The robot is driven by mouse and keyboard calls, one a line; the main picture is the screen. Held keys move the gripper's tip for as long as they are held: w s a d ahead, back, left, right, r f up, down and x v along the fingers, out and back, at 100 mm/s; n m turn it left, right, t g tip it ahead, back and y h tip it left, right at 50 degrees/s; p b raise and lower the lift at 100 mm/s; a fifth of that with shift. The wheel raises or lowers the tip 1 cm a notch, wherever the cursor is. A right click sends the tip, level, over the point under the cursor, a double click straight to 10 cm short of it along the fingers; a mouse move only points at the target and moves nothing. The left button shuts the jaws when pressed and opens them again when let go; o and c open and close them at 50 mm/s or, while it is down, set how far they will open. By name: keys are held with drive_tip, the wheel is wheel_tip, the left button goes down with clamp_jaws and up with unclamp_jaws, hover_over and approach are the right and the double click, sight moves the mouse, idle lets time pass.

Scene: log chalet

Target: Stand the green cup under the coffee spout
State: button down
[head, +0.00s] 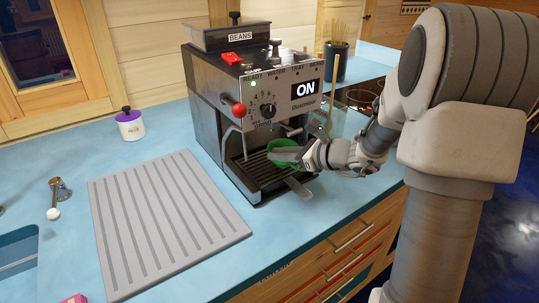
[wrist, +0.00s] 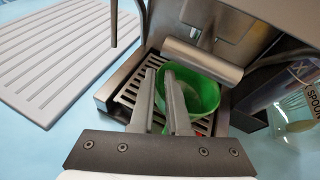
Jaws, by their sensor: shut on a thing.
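The green cup (head: 284,147) is at the front of the coffee machine (head: 259,93), over its slatted drip tray (head: 253,173). In the wrist view the cup (wrist: 205,92) shows its open mouth, below a metal cylinder-shaped spout part (wrist: 203,60). My gripper (head: 293,155) reaches in from the right and is shut on the cup's near side. In the wrist view its fingers (wrist: 164,84) overlap the cup's left wall. The cup's base is largely hidden, so I cannot tell whether it touches the tray (wrist: 127,96).
A grey ribbed mat (head: 165,220) lies left of the machine. A white jar with a purple lid (head: 130,124) stands at the back left. A steam wand (wrist: 114,22) hangs left of the cup.

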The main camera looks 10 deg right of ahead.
sight(269, 151)
drive_tip(key=shift+w+a, duration=1.05)
drive_tip(key=shift+w, duration=0.1)
drive_tip(key=shift+w+f, duration=0.1)
drive_tip(key=shift+f, duration=0.55)
drive_tip(key=shift+f+b, duration=0.15)
drive_tip(key=shift+b, duration=0.15)
drive_tip(key=shift+f, duration=0.15)
drive_tip(key=c, duration=0.9)
unclamp_jaws()
